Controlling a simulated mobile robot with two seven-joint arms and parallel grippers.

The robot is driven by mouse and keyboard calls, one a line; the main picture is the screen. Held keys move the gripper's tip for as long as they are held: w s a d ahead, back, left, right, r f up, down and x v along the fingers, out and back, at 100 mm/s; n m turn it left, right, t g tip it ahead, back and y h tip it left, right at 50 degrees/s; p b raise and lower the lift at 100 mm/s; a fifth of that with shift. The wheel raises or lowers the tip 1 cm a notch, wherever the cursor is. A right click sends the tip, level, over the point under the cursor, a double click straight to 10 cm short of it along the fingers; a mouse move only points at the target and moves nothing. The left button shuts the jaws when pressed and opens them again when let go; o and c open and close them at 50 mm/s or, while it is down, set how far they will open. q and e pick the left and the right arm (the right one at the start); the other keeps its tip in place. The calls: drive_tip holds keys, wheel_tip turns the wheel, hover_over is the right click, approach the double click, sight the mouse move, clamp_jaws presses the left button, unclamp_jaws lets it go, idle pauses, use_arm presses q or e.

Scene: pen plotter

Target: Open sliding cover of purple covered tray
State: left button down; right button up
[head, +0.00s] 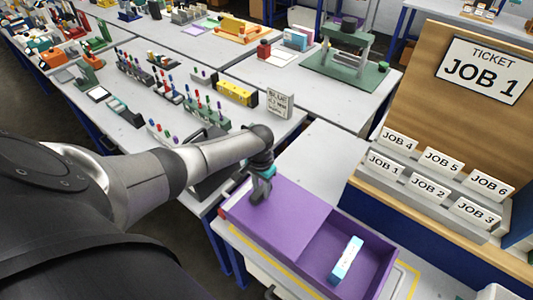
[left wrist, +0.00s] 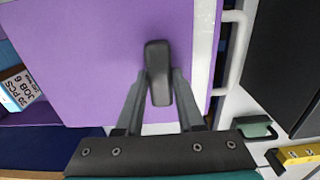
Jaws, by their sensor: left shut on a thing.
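The purple covered tray (head: 385,258) sits on the white table in the head view. Its flat purple sliding cover (head: 295,225) lies over the left part, and the right part is open, showing a light-blue and white box (head: 346,260) inside. My left gripper (head: 260,194) is over the cover's left part. In the left wrist view its fingers (left wrist: 159,88) are shut on the dark upright handle (left wrist: 157,58) of the cover. My right gripper is not in view.
Yellow tape (head: 262,262) borders the tray's place. A sloped rack with job cards (head: 428,189) and a ticket board (head: 486,70) stand behind at the right.

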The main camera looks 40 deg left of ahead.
use_arm(q)
drive_tip(key=shift+w+a, duration=0.1)
drive_tip(key=shift+a, duration=0.05)
drive_tip(key=c, duration=0.5)
unclamp_jaws()
drive_tip(key=shift+r, duration=0.5)
wheel_tip(320, 180, up, 14)
drive_tip(key=p, duration=0.2)
drive_tip(key=shift+r+p, duration=0.15)
drive_tip(key=shift+p, duration=0.2)
drive_tip(key=shift+d, duration=0.2)
